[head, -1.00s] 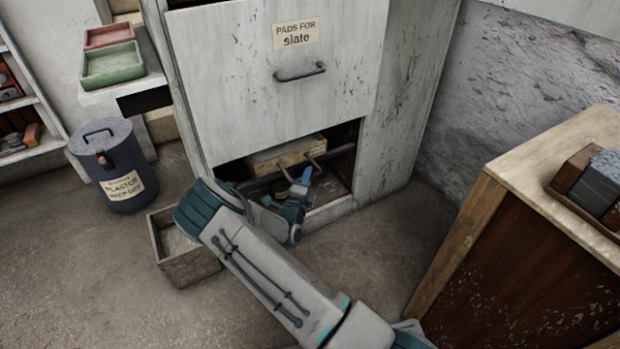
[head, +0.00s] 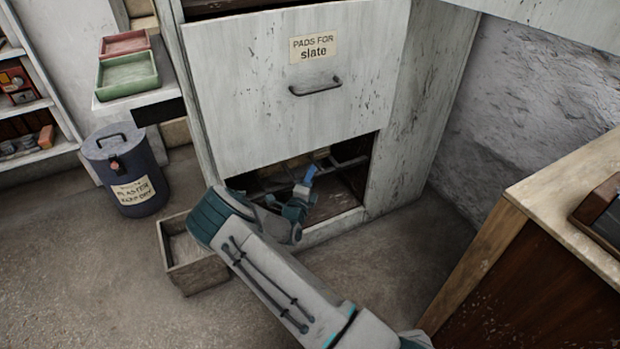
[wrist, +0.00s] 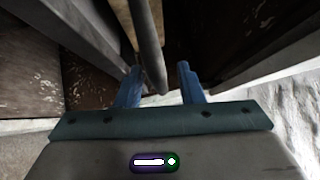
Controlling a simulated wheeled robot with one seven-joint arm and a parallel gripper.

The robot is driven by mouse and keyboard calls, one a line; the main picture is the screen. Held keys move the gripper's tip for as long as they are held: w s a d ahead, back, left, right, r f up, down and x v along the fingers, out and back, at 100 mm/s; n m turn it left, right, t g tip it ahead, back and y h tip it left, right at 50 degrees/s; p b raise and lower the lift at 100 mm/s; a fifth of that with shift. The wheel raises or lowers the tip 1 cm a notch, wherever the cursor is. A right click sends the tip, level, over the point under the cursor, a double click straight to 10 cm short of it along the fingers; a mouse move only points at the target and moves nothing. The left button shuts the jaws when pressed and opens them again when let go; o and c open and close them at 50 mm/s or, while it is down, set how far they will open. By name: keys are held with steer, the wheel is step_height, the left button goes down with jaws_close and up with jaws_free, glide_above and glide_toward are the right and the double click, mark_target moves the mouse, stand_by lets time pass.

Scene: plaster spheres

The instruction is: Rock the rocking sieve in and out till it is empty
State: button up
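The rocking sieve (head: 299,160), a pale wooden box, is only partly visible inside the low opening of the cabinet, under the drawer front. Its contents cannot be seen. A dark bar (head: 345,163) runs across the opening. My gripper (head: 310,174) is at the opening, its blue fingers pointing in. In the wrist view, my gripper (wrist: 160,80) has its fingers apart. A grey rod (wrist: 148,45) comes down between them, nearer the left finger, with a gap to the right finger. I cannot tell whether it touches the left finger.
A wooden box (head: 192,272) stands on the floor left of my arm. A lidded plaster bin (head: 128,175) is farther left. The drawer front (head: 250,110) hangs above the opening. A wooden cabinet (head: 530,275) stands at the right, with bare floor between.

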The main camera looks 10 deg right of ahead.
steer(key=p+v, duration=0.4)
steer(key=v, duration=0.9)
steer(key=shift+s, duration=0.35)
steer(key=shift+a, duration=0.1)
steer(key=shift+c, duration=0.3)
